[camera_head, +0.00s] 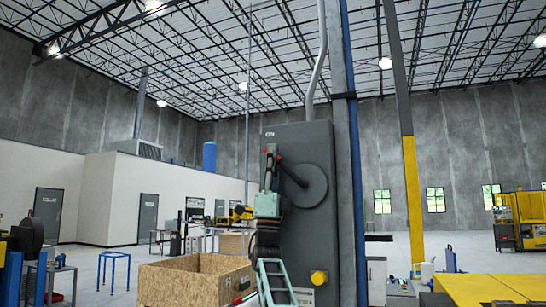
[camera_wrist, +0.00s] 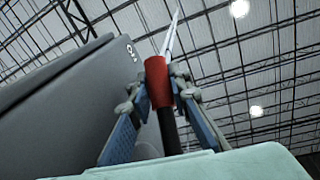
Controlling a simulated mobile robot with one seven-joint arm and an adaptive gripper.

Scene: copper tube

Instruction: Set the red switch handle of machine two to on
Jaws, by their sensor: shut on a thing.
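A tall grey switch box (camera_head: 322,250) stands in the middle of the head view, with a round disc (camera_head: 312,170) on its face. A dark lever runs from the disc up and to the left, and its red switch handle (camera_head: 278,159) is at the upper end, below a small white "ON" label. My gripper (camera_head: 271,162) is at that handle. In the wrist view the blue-grey fingers of my gripper (camera_wrist: 160,92) are shut on the red handle (camera_wrist: 157,80), one on each side. The lever's dark shaft shows below the red part. The fingers partly hide the handle in the head view.
A yellow knob (camera_head: 319,277) sits low on the box. A wooden crate (camera_head: 185,284) stands to its left. A grey column with a blue edge rises behind the box, and a yellow-and-grey post (camera_head: 413,200) stands to the right. Above the handle is open air.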

